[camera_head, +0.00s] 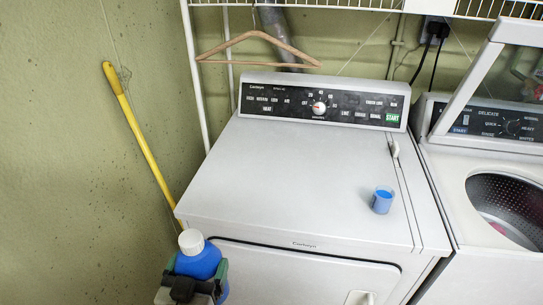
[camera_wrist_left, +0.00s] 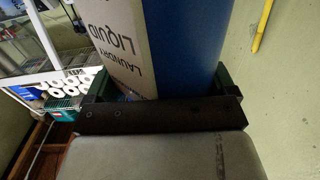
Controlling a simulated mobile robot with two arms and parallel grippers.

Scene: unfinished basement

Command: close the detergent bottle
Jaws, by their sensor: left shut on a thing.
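The detergent bottle (camera_head: 199,262) is blue with a white top (camera_head: 190,241). It stands out in front of the dryer's left front corner in the head view, held by my left gripper (camera_head: 195,283). In the left wrist view the bottle (camera_wrist_left: 184,40) shows blue with a white label reading "LAUNDRY LIQUID". The left gripper (camera_wrist_left: 163,92) is shut around it there, one finger on each side. A small blue cup-like cap (camera_head: 382,201) sits on the dryer top, right of centre and apart from the bottle. My right gripper is not in view.
The white dryer (camera_head: 290,180) has a wide clear top. A washer (camera_head: 480,250) with its lid up and drum open stands to its right. A wooden hanger (camera_head: 258,45) hangs from the wire shelf (camera_head: 330,4). A yellow pole (camera_head: 140,135) leans at left.

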